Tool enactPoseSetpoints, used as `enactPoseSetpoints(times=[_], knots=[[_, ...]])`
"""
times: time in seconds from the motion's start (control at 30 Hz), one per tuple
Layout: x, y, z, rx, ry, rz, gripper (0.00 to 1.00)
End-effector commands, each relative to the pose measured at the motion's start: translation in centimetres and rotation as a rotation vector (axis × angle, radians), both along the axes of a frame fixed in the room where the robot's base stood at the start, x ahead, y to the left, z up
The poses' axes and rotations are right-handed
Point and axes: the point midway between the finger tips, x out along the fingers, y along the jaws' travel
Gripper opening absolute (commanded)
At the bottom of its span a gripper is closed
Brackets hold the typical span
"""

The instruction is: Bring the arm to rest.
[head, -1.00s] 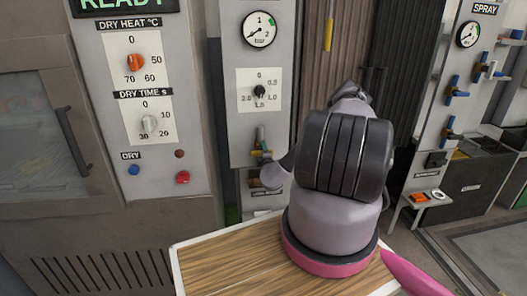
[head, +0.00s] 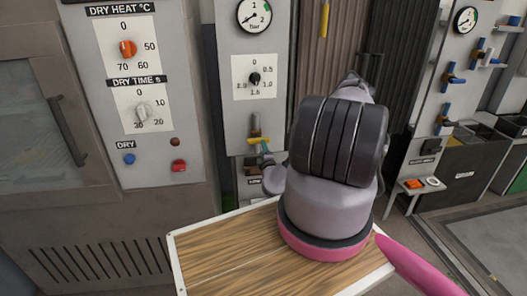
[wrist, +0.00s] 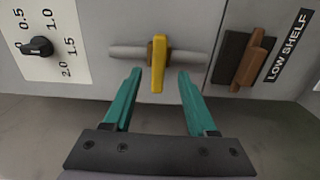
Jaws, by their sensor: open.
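My gripper (wrist: 160,88) is open in the wrist view, its two teal fingers apart with nothing between them. A yellow valve handle (wrist: 158,64) on a grey horizontal pipe stands just ahead, between the fingertips in the picture. I cannot tell how far off it is. In the head view my arm, grey with black bands and a pink ring, rises at the centre right and hides most of my gripper. The yellow handle (head: 258,139) shows there just left of the arm.
A pressure panel with a gauge (head: 254,15) and black knob (head: 255,79) stands ahead. A dryer panel with an orange knob (head: 127,48) is at left. A brown handle (wrist: 248,58) sits beside the LOW SHELF label. A small shelf (head: 420,185) holds parts at right.

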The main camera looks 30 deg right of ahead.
Motion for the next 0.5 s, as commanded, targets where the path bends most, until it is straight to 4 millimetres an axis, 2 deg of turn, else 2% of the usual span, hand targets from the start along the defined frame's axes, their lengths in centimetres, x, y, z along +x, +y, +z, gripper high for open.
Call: enactPoseSetpoints(times=[0.5], knots=[[0.07,0.08,0.31,-0.007,-0.005,0.008,0.57]])
